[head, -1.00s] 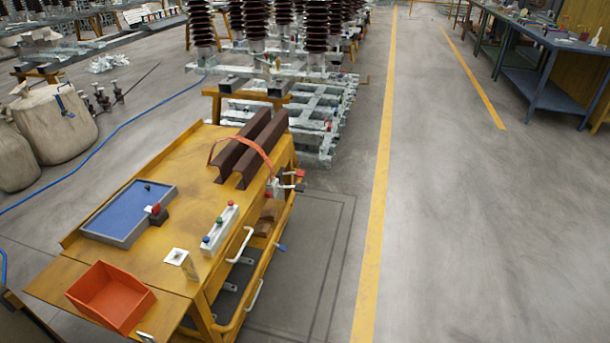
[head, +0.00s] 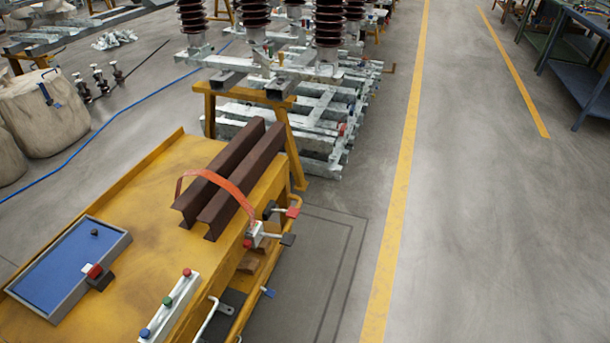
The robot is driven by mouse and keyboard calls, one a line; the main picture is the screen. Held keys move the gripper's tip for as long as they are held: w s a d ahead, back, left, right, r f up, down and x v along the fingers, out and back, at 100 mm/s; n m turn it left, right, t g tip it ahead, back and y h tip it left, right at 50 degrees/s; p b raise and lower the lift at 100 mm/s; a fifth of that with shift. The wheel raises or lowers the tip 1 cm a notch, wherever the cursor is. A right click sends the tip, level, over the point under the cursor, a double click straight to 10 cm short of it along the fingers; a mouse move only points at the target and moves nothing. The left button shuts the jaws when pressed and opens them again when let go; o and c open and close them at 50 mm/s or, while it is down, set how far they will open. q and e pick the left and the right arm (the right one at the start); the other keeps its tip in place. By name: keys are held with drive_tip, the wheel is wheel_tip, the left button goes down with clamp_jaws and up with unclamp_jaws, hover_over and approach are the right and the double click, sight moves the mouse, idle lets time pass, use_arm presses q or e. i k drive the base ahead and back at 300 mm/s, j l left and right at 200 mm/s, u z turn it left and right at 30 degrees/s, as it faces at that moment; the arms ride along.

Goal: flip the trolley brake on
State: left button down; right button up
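The yellow trolley (head: 140,205) fills the lower left of the head view, and its near end is cut off. On its right side sits a small fitting (head: 257,233) with levers. One lever has a red end (head: 292,213), one has a dark grey end (head: 288,239), and a red knob (head: 247,244) is below. A small blue-ended lever (head: 268,292) sticks out lower on the same side. I cannot tell which of these is the brake or how it is set. The wheels are hidden. Neither of my grippers is in view.
On the trolley are two brown steel beams (head: 232,180) with an orange strap (head: 222,186), a blue tray (head: 68,270) and a button box (head: 171,308). Metal frames with insulators (head: 328,30) stand behind. Grey floor right of the trolley is clear, past a yellow line (head: 400,190).

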sight(292, 212)
drive_tip(key=i+l, duration=0.2)
drive_tip(key=i, duration=0.2)
drive_tip(key=i+l, duration=0.15)
drive_tip(key=i, duration=0.3)
drive_tip(key=i+l+u, duration=0.1)
drive_tip(key=i, duration=0.3)
drive_tip(key=l, duration=0.1)
